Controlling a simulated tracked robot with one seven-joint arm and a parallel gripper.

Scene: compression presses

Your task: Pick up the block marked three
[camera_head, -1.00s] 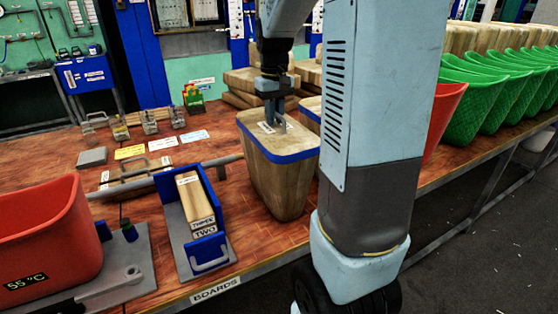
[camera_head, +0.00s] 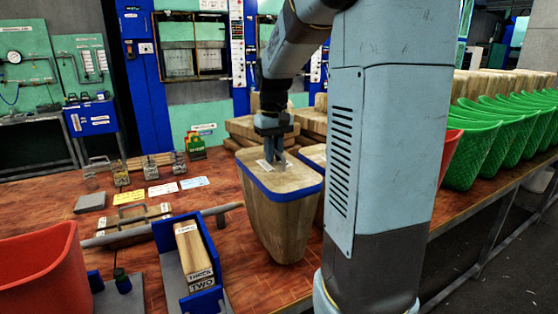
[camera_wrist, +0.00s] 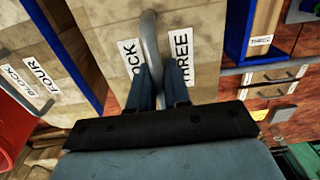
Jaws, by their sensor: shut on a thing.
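The block marked three (camera_head: 275,220) is a tapered wooden block with a blue band round its top rim. It stands upright at the front right of the red-brown table, and I cannot tell whether its base touches it. In the wrist view its pale top (camera_wrist: 207,60) carries a label reading THREE and a grey bar handle. My gripper (camera_head: 275,165) points down at the top of the block. Its fingers (camera_wrist: 160,85) are shut on the handle, between the two halves of the label. The block marked four (camera_wrist: 55,60) is close beside it in the wrist view.
A blue holder (camera_head: 208,246) with boards marked THREE and TWO stands left of the block. A metal bar (camera_head: 222,209) lies behind the holder. A red bin (camera_head: 40,265) is at far left; green bins (camera_head: 470,150) line the right. Wooden slabs are stacked behind.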

